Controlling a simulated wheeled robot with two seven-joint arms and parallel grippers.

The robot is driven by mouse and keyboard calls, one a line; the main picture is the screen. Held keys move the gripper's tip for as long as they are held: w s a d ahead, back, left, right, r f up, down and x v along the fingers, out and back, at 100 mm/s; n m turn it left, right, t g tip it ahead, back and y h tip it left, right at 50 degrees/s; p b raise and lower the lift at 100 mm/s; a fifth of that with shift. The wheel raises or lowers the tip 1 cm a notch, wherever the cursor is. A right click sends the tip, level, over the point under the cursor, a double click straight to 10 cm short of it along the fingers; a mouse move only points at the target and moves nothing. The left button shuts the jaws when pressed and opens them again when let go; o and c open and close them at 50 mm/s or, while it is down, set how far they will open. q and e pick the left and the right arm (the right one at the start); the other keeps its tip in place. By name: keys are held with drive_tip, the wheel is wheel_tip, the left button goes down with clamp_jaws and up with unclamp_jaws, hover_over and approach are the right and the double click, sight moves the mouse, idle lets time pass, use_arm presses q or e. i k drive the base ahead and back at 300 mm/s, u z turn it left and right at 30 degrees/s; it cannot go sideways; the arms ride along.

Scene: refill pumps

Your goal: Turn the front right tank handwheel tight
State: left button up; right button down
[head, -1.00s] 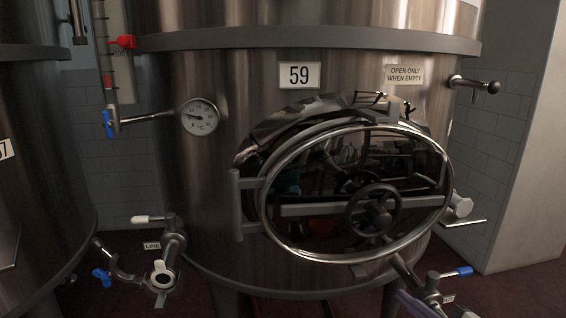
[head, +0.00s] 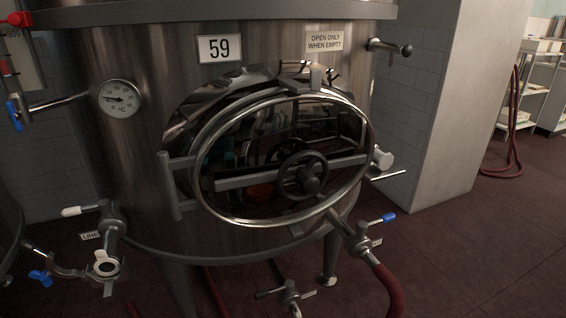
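Tank 59 (head: 300,30) is a large steel vessel filling the middle of the head view. Its oval manway door (head: 238,213) is on the front, with a bright rim and a crossbar (head: 236,182). A dark round handwheel (head: 304,154) with a central hub sits on the crossbar, right of the door's middle. From this view I cannot tell how tight the handwheel is or whether the door is fully seated. Neither of my grippers is in view.
A valve with a blue handle (head: 382,219) and a red hose (head: 386,285) are below right of the door. Another valve (head: 106,262) is at lower left. A white pillar (head: 450,100) stands at right. Red floor (head: 470,245) is clear at lower right; a shelf (head: 518,100) stands beyond.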

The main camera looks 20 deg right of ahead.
sight(303, 176)
drive_tip(key=z, duration=0.55)
drive_tip(key=k, duration=1.3)
drive_tip(key=u, duration=0.1)
drive_tip(key=i, duration=0.7)
drive_tip(key=u, duration=0.45)
drive_tip(key=i, duration=0.9)
drive_tip(key=z, duration=0.55)
